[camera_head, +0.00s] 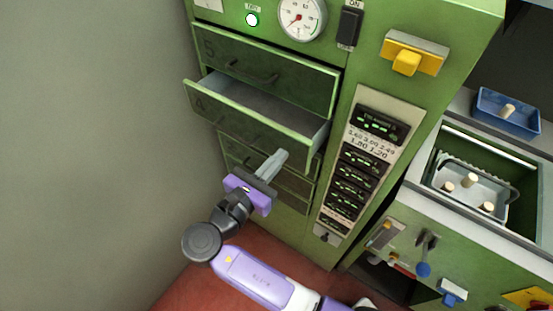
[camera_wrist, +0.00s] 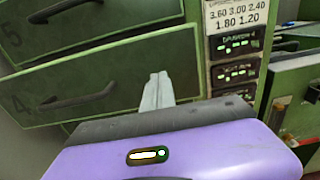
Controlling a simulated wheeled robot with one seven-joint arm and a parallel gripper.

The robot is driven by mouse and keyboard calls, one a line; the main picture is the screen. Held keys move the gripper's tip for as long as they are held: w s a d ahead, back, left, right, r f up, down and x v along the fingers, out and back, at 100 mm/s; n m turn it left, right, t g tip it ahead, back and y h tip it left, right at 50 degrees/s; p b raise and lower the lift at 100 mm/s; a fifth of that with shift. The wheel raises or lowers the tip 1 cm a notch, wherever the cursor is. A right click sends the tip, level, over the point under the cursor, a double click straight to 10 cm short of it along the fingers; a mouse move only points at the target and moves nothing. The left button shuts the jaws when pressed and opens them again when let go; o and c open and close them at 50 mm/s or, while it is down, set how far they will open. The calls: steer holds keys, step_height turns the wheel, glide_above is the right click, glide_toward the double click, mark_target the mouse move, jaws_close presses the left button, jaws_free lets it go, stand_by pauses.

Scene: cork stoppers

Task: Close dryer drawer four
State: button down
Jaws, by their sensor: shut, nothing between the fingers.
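Dryer drawer four (camera_head: 250,125) is a green drawer marked 4, pulled out of the green dryer cabinet, its pale inside showing from above. It also shows in the wrist view (camera_wrist: 130,70), with its dark bar handle (camera_wrist: 78,97) at the left. My gripper (camera_head: 276,158) is shut and empty. Its fingertips are in front of the drawer's lower right part in the head view. In the wrist view the fingers (camera_wrist: 157,85) overlap the right part of the drawer front. I cannot tell whether they touch it.
Drawer five (camera_head: 268,68), above, is shut. Lower drawers (camera_head: 290,185) lie partly behind my gripper. A panel of dark displays (camera_head: 357,175) is to the right. Further right is a machine with a bin of corks (camera_head: 470,190) and a blue tray (camera_head: 505,122). A grey wall is at left.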

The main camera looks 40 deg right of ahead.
steer(key=p+x, duration=0.3)
steer(key=x, duration=0.4)
steer(key=shift+d+r+p, duration=0.1)
steer(key=shift+d+p, duration=0.1)
steer(key=shift+p, duration=0.1)
steer(key=shift+w+d, duration=0.15)
steer(key=shift+d, duration=0.3)
